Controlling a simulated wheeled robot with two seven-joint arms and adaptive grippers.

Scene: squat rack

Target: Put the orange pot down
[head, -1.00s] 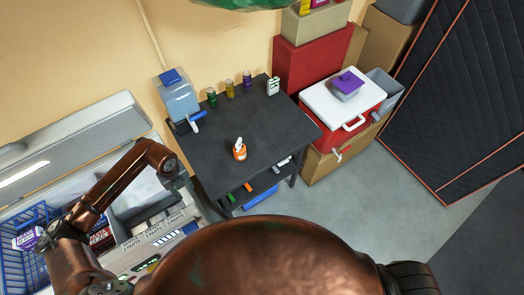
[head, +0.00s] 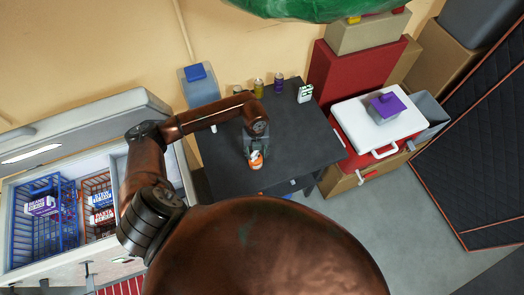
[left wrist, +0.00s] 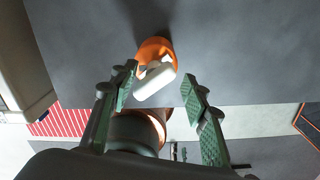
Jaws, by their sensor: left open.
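The small orange pot (head: 257,163) with a white top stands on the dark table (head: 228,177), near its front edge. In the left wrist view the orange pot (left wrist: 154,46) lies just ahead of and partly between the fingertips, with its white part toward me. My left gripper (head: 256,150) reaches over the table from the left and is right at the pot. In the left wrist view the left gripper (left wrist: 160,80) is open, with a gap between each finger and the pot. My right gripper is not in view.
Several small bottles (head: 258,87) and a white-green box (head: 305,93) stand along the table's back. A blue-lidded dispenser (head: 198,86) is at the back left. A red cooler with a white lid (head: 375,118) stands to the right. The table's right part is clear.

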